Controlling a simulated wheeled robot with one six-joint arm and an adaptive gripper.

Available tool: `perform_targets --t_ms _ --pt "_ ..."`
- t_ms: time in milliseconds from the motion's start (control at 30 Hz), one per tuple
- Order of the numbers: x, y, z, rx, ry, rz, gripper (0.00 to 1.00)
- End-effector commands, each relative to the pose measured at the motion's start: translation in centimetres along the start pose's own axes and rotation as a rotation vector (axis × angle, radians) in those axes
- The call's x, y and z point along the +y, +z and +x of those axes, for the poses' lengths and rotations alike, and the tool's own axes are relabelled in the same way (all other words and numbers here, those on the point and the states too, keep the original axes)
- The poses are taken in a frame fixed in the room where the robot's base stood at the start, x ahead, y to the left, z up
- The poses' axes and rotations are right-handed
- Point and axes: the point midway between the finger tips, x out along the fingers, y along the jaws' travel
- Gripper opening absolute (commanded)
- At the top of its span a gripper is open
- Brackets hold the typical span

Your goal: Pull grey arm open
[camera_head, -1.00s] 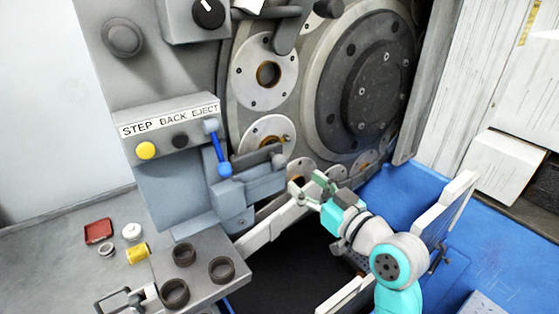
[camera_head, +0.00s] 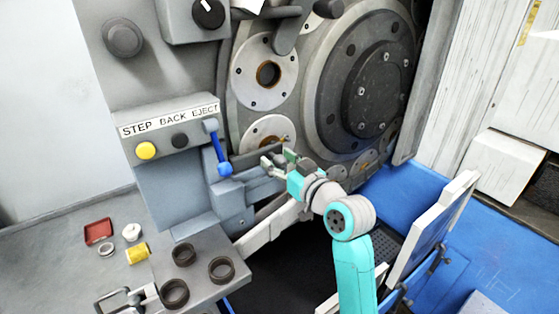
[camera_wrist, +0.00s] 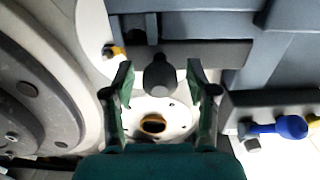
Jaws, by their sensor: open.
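The grey arm is a dark grey bar (camera_head: 252,159) low on the machine front, beside the blue lever. In the wrist view its bar (camera_wrist: 205,54) runs across the upper middle, and its dark rounded knob (camera_wrist: 158,74) points toward me. My gripper (camera_head: 277,159) is at the knob end of the arm. In the wrist view my gripper (camera_wrist: 160,82) is open, with one green finger on each side of the knob. Gaps show between the knob and both fingers. In the head view the fingers hide the knob.
The blue lever (camera_head: 217,150) is just left of the grey arm; its blue knob also shows in the wrist view (camera_wrist: 291,127). A round flange (camera_head: 268,132) is behind my gripper. Dark rings (camera_head: 221,269) stand on the ledge at lower left. A white panel (camera_head: 432,225) stands to the right.

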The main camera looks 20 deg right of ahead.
Motion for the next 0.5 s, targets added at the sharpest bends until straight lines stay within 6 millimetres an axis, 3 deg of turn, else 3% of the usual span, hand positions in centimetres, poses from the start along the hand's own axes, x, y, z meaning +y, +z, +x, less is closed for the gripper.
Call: perform_targets --t_ms 233,433,500 --pt "0.00 0.00 0.04 0.000 0.000 0.000 0.55" --pt "0.00 0.00 0.03 0.000 0.000 0.000 0.05" --pt "0.00 0.00 0.03 0.000 0.000 0.000 0.00"
